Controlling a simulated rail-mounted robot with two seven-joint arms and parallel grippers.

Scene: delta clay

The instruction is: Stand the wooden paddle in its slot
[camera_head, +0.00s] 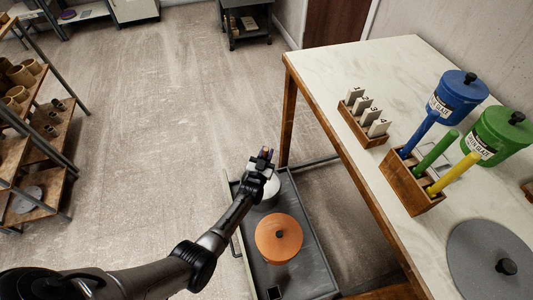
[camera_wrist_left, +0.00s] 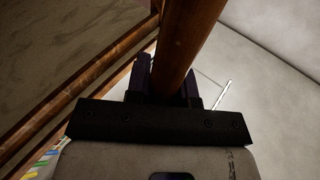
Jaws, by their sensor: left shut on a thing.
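My left gripper (camera_head: 265,155) is above the far end of a dark cart, left of the white table. In the left wrist view, my left gripper (camera_wrist_left: 168,75) is shut on a brown round wooden shaft, which I take to be the wooden paddle (camera_wrist_left: 190,45). The shaft runs up out of that view, so its ends are hidden. In the head view the paddle can hardly be made out at the fingertips. A wooden holder (camera_head: 398,184) on the table carries blue, green and yellow handles. I cannot tell which slot is the paddle's. My right gripper is not in view.
The dark cart (camera_head: 312,240) carries an orange lidded tub (camera_head: 279,239) and a white round thing (camera_head: 270,188). On the table (camera_head: 340,62) stand a card rack (camera_head: 362,124), a blue tub (camera_head: 458,98), a green tub (camera_head: 500,135) and a grey lid (camera_head: 480,258). Shelves stand left.

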